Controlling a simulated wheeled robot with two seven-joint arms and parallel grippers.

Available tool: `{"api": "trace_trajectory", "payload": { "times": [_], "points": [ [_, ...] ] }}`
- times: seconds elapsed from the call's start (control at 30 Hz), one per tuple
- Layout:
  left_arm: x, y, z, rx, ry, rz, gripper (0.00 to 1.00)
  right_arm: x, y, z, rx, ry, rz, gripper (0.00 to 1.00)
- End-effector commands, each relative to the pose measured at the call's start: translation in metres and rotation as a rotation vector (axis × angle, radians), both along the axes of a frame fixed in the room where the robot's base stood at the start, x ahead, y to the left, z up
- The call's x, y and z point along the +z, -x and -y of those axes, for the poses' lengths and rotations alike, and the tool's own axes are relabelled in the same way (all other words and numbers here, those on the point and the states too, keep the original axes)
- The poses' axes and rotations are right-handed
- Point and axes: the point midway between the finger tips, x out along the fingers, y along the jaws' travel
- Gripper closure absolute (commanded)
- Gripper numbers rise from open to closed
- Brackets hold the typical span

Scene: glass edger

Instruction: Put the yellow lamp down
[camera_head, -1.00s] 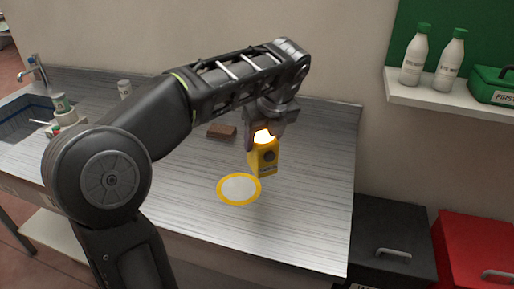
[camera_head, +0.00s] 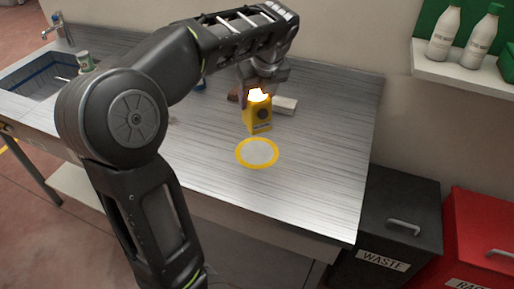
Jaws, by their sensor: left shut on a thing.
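The yellow lamp (camera_head: 257,116) is a boxy yellow body with a glowing top and a dark round spot on its front. My left gripper (camera_head: 258,88) reaches down from above and is shut on the lamp near its lit top. The lamp is upright, just behind a white disc with a yellow ring (camera_head: 257,153) on the metal worktop (camera_head: 310,170). I cannot tell whether the lamp's base touches the worktop. My right gripper is not in view.
A brown block (camera_head: 233,96) and a pale block (camera_head: 285,105) lie behind the lamp. A sink (camera_head: 40,80) is at the far left. A shelf (camera_head: 470,73) with white bottles hangs at right, above black (camera_head: 395,215) and red bins (camera_head: 475,235). The worktop's front right is clear.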

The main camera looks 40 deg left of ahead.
Motion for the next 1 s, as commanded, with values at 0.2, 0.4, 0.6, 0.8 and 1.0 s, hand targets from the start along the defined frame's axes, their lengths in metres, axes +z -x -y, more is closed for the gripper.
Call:
{"api": "trace_trajectory", "payload": {
  "times": [0.2, 0.4, 0.6, 0.8, 1.0],
  "points": [
    [-0.031, 0.001, 0.000, -0.001, -0.001, -0.004, 1.00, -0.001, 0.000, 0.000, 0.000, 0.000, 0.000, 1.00],
    [-0.059, 0.000, 0.000, -0.001, -0.001, -0.001, 1.00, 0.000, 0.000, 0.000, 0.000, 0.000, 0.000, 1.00],
    [-0.061, 0.000, 0.000, 0.000, 0.000, 0.000, 1.00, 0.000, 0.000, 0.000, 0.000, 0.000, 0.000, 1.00],
    [-0.067, 0.000, 0.000, 0.000, 0.000, -0.002, 1.00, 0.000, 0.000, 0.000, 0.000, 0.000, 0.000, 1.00],
    [-0.094, 0.000, 0.000, -0.001, 0.000, -0.003, 1.00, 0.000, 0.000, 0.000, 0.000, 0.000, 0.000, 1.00]
  ]
}}
